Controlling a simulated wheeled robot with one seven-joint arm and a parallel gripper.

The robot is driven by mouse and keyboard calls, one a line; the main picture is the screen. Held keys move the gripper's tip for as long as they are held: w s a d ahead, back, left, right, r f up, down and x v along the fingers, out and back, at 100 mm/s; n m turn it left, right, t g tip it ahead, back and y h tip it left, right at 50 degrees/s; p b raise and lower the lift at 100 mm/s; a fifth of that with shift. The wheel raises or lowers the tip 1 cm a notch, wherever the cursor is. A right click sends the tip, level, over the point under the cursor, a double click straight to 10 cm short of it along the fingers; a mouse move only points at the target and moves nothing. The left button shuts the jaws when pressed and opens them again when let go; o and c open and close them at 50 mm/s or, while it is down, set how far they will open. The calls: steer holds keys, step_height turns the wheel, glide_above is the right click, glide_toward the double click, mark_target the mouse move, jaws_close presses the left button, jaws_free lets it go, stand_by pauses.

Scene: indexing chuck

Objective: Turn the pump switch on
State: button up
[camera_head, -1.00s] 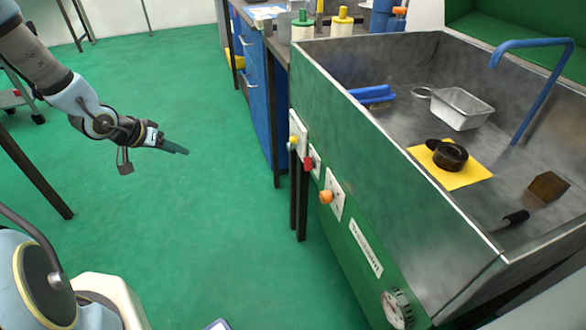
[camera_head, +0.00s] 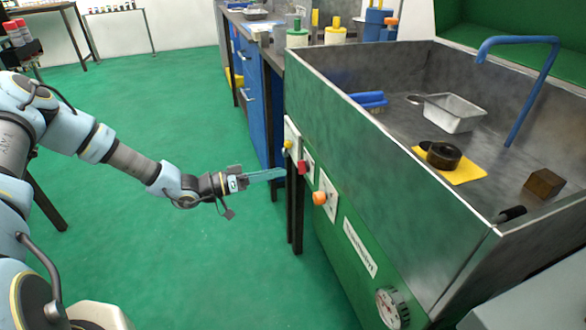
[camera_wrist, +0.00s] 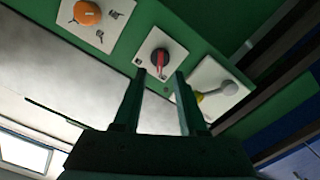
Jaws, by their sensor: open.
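My gripper (camera_head: 266,174) is open and empty, close in front of the green front panel of the sink unit. Three controls sit in a row on white plates there: a yellow-tipped lever (camera_head: 287,145), a red switch (camera_head: 302,167) and an orange knob (camera_head: 319,198). In the wrist view the red switch handle (camera_wrist: 162,62) on a dark round base lies ahead, between the lines of the two fingers (camera_wrist: 155,80). The orange knob (camera_wrist: 88,13) is at upper left and the yellow lever (camera_wrist: 205,95) is just beyond the right finger. Which control is the pump switch cannot be read.
The metal sink (camera_head: 400,120) above holds a metal tray (camera_head: 452,113), a black ring on a yellow mat (camera_head: 470,174) and a brown block (camera_head: 544,183). A gauge (camera_head: 392,308) is lower on the panel. The green floor (camera_head: 190,265) left of the panel is clear.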

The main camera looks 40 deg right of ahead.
mark_target(303, 167)
steer(key=shift+p+x, duration=0.3)
steer(key=shift+x, duration=2.35)
steer(key=shift+c, duration=0.3)
jaws_close()
